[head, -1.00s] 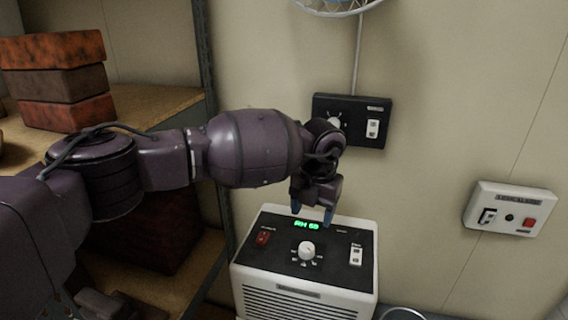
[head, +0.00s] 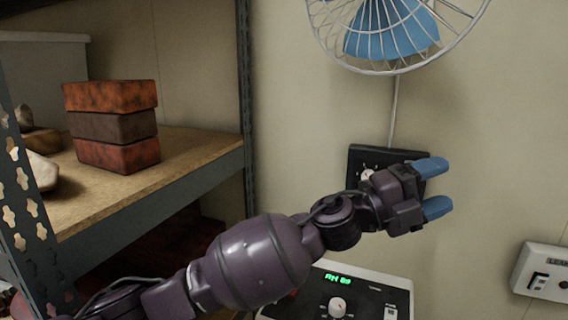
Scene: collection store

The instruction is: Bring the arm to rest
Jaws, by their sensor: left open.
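My left arm comes in from the lower left, and its gripper (head: 436,190) is open and empty. Its two blue fingertips point right, in front of the bare wall. The gripper overlaps the right part of a black wall control box (head: 365,158) in the picture; I cannot tell how far it stands from the wall. My right gripper is not in view.
A white-and-black unit with a green display (head: 338,279) stands below the arm. A blue wall fan (head: 393,27) hangs above. A shelf (head: 195,147) with stacked bricks (head: 118,155) is at left. A white switch box (head: 541,284) is at right.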

